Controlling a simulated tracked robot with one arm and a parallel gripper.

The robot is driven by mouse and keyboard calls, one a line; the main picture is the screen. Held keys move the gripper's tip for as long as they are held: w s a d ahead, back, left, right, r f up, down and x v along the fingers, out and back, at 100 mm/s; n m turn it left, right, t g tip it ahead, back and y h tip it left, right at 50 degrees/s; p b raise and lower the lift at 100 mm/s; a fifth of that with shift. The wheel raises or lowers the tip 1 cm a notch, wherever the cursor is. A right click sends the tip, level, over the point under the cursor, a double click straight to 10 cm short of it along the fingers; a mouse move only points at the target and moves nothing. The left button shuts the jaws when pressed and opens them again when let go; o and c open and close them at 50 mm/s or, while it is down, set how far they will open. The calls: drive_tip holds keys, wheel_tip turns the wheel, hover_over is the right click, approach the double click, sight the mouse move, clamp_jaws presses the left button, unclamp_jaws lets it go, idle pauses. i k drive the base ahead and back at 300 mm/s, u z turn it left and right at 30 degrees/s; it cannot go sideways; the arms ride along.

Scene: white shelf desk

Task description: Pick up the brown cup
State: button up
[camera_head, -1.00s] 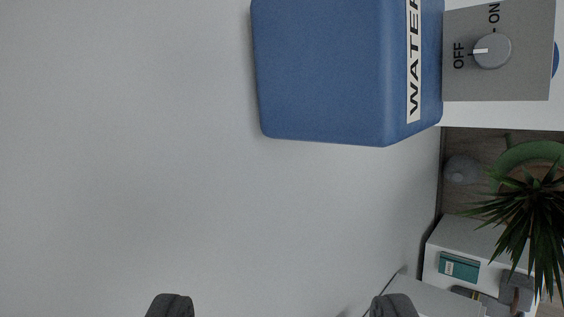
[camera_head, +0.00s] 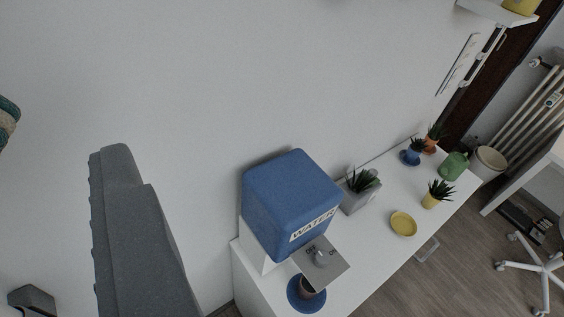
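A small brown cup (camera_head: 307,287) stands on a round blue saucer (camera_head: 293,303) at the bottom centre of the view. The grey dispenser panel with its knob hides part of the cup from above. The blue water dispenser (camera_head: 285,195) stands behind it on a white base. My gripper (camera_head: 72,224) is at the left of the view, well away from the cup. One dark grey finger looms large, and what looks like the other shows at the lower left corner. The fingers are apart, with nothing seen between them.
The white desk (camera_head: 370,255) runs to the upper right. It bears a grey planter (camera_head: 355,199), a yellow dish (camera_head: 403,224), a yellow pot (camera_head: 430,201), a green vessel (camera_head: 453,165) and small blue and orange pots. A wall stands behind; wooden floor lies at the right.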

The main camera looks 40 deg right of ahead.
sight(305, 291)
drive_tip(key=u, duration=0.35)
drive_tip(key=k, duration=1.85)
drive_tip(key=z, duration=0.75)
drive_tip(key=i, duration=1)
drive_tip(key=u, duration=0.05)
